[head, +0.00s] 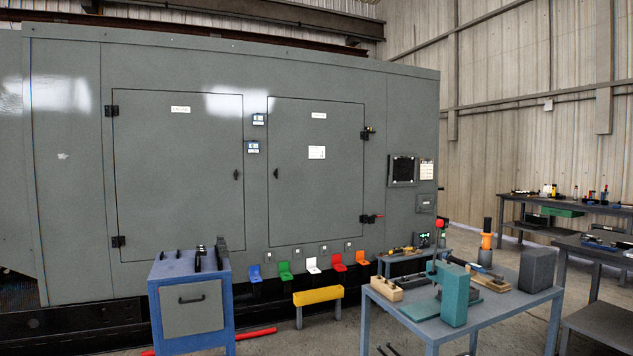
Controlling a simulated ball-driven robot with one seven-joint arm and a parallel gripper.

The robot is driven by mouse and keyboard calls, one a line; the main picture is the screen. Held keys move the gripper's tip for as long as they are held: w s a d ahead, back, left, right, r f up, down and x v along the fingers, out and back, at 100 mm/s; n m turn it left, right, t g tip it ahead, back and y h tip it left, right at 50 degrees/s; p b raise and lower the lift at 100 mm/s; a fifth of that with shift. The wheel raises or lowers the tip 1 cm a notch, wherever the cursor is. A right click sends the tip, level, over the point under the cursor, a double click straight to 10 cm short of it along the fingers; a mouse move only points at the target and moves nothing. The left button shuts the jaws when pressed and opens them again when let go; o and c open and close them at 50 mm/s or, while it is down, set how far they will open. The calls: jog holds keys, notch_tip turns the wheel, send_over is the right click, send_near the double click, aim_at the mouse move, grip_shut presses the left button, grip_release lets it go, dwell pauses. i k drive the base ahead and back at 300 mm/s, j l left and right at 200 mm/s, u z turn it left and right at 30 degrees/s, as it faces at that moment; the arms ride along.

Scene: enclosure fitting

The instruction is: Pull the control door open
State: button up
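The grey enclosure (70,180) has two large doors, and both look shut. The left door (175,190) has black hinges on its left edge and a small dark handle (236,174) near its right edge. The right door (315,200) has hinges on its right edge, a white sheet on its face and a small dark handle (276,173) near its left edge. Each door has a small label at the top, too small to read, so I cannot tell which is the control door. My gripper cannot be made out in this view.
A blue cabinet (188,266) stands before the left door. A yellow-topped stand (318,295) and a workbench (490,312) with a teal press (453,294) stand before the right side. Red bars (255,334) lie on the floor. Small dark pieces at the bottom edge are unclear.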

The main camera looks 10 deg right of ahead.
aim_at(315, 148)
jog(key=i+j+u, duration=0.1)
jog(key=i+u, duration=0.2)
jog(key=i, duration=0.45)
jog(key=i+j, duration=0.1)
jog(key=i, duration=1.8)
jog(key=i+z, duration=0.1)
jog(key=i, duration=0.85)
jog(key=i+j+z, duration=0.15)
jog(key=i, duration=0.75)
jog(key=i+l, duration=0.1)
jog(key=i, duration=0.45)
jog(key=i+l+z, duration=0.15)
jog(key=i, duration=0.35)
